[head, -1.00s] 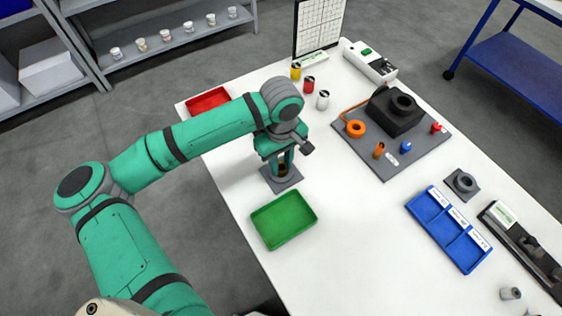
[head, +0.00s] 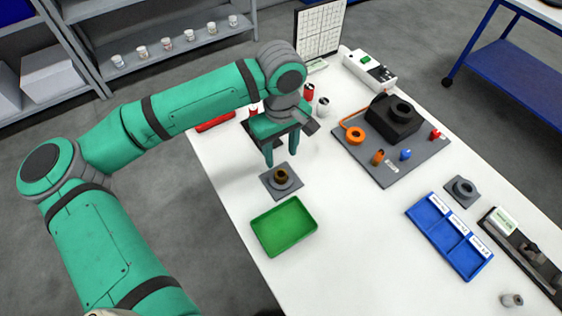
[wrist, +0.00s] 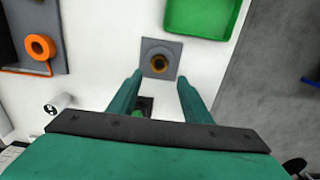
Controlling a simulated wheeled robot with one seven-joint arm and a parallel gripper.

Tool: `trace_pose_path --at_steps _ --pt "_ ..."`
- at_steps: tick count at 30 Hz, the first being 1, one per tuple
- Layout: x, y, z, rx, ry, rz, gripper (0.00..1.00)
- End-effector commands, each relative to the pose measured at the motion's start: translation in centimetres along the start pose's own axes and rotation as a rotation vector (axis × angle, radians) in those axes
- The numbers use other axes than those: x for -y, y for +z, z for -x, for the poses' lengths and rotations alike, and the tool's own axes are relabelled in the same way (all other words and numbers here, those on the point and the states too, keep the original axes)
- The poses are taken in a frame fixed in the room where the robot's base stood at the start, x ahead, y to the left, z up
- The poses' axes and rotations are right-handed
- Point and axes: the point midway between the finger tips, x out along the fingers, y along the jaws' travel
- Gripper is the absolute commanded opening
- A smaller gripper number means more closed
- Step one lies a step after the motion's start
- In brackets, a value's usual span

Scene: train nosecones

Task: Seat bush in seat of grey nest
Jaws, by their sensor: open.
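The grey nest (head: 273,189) is a square grey plate with a round raised ring, lying on the white table behind the green tray. The brass-brown bush (head: 281,175) stands upright in the ring, its top above the rim. How deep it sits cannot be told. My gripper (head: 282,159) is open and empty, just behind and above the nest, apart from the bush. Its two green fingers (wrist: 160,77) point towards the nest in the wrist view.
The green tray (head: 259,248) lies close in front of the nest. A second grey plate with a ring (head: 463,189) is by the blue divided tray (head: 418,213). A grey fixture board (head: 395,168) stands right. Red and white cylinders are behind my gripper. The table's middle is clear.

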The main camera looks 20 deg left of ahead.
Motion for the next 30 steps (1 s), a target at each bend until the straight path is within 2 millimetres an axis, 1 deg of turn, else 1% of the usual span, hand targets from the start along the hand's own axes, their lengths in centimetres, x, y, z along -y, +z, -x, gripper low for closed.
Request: trace_pose_path --at_steps 1,3,9,30 --pt "0.0 0.0 0.7 -0.001 -0.001 -0.001 0.45" --pt "0.0 0.0 1.6 -0.002 0.0 0.0 0.45" --pt "0.0 0.0 2.7 0.0 -0.001 -0.001 0.45" --pt "-0.4 0.3 2.7 0.001 -0.001 -0.009 0.45"
